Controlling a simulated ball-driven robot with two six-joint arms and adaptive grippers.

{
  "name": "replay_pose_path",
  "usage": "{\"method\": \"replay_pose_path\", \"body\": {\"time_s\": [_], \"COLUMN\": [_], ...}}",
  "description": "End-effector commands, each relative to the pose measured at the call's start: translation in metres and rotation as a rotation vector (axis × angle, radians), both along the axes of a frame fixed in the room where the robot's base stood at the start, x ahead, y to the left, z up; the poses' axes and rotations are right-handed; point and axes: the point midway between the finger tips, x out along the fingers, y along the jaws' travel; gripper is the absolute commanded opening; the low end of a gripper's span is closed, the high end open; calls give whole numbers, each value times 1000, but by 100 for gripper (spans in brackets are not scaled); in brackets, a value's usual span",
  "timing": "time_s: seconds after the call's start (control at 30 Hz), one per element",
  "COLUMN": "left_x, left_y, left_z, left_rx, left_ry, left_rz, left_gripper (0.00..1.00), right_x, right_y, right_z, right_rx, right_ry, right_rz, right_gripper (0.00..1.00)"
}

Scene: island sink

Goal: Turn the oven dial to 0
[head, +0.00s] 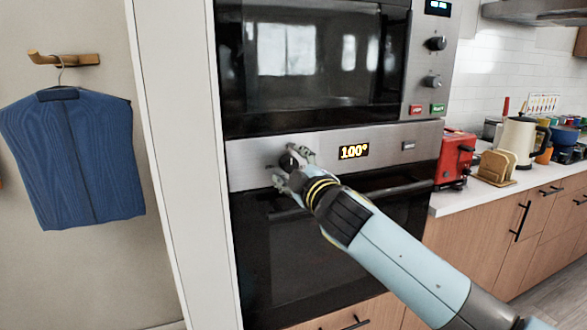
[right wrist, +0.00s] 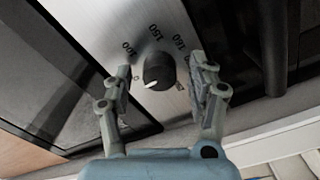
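The oven dial (head: 288,161) is a dark round knob on the steel panel, left of a display (head: 354,151) that reads 100°. In the right wrist view the dial (right wrist: 159,70) has a white pointer mark facing lower left, and printed numbers run around it. My right gripper (head: 291,167) is at the dial with its fingers spread. In the right wrist view the fingers of my right gripper (right wrist: 161,72) stand on either side of the dial, with a visible gap on each side. My left gripper is not in view.
The oven door handle (head: 400,189) runs below the panel. A microwave (head: 310,60) is built in above. A red toaster (head: 455,158) and a kettle (head: 518,143) stand on the counter at right. A blue garment (head: 75,150) hangs at left.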

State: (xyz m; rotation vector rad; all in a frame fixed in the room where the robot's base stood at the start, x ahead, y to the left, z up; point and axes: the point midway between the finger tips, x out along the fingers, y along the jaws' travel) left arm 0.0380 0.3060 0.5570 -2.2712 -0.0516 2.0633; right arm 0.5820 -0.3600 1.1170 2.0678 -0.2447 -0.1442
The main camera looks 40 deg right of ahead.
Motion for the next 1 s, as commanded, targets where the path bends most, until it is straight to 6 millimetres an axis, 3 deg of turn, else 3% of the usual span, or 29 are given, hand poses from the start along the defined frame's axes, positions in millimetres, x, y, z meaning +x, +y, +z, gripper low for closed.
{"method": "replay_pose_path", "body": {"time_s": [0.27, 0.7, 1.0], "left_x": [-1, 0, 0], "left_y": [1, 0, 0], "left_z": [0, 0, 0], "left_rx": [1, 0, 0], "left_ry": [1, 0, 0], "left_rz": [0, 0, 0], "left_gripper": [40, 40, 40], "right_x": [-12, -99, -117], "right_y": [3, 24, 28], "right_z": [-1, -1, 0], "right_rx": [0, 1, 0], "right_ry": [1, 2, 0], "right_rz": [0, 0, 0], "right_gripper": [58, 58, 58]}}
